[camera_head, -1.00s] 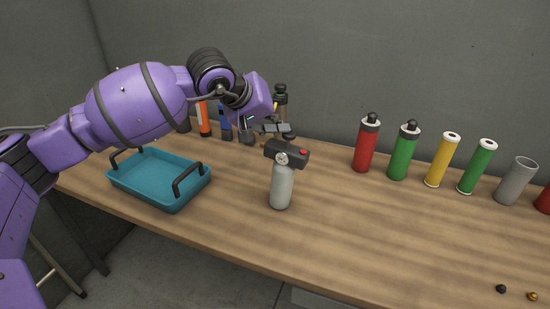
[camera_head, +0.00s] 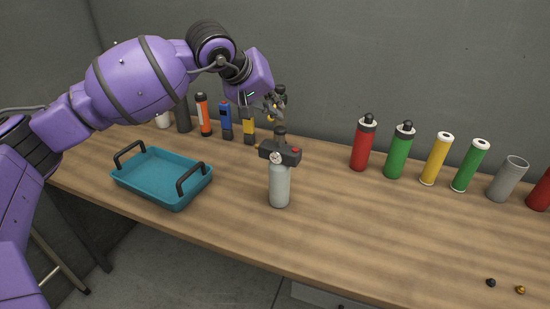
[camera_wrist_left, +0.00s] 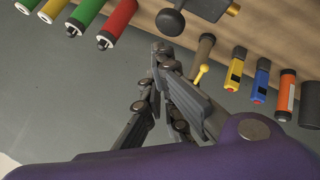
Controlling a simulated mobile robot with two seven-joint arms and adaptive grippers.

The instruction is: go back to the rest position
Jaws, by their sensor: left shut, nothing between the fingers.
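My purple left arm reaches in from the left over the table. Its left gripper (camera_head: 274,104) hangs in the air behind and above a grey bottle (camera_head: 280,185) with a black head and a small gauge. The gripper is shut and empty, apart from the bottle. In the left wrist view the gripper's dark fingers (camera_wrist_left: 152,78) show with nothing held between them. The bottle's black head shows at the top of that view (camera_wrist_left: 170,22). My right gripper is not in view.
A teal tray (camera_head: 130,190) with black handles stands on the wooden table (camera_head: 380,235) at left. Behind it stand an orange torch (camera_head: 204,116), a blue device (camera_head: 226,121) and a yellow device (camera_head: 248,126). Red (camera_head: 362,145), green and yellow cylinders line the right. The table's front middle is clear.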

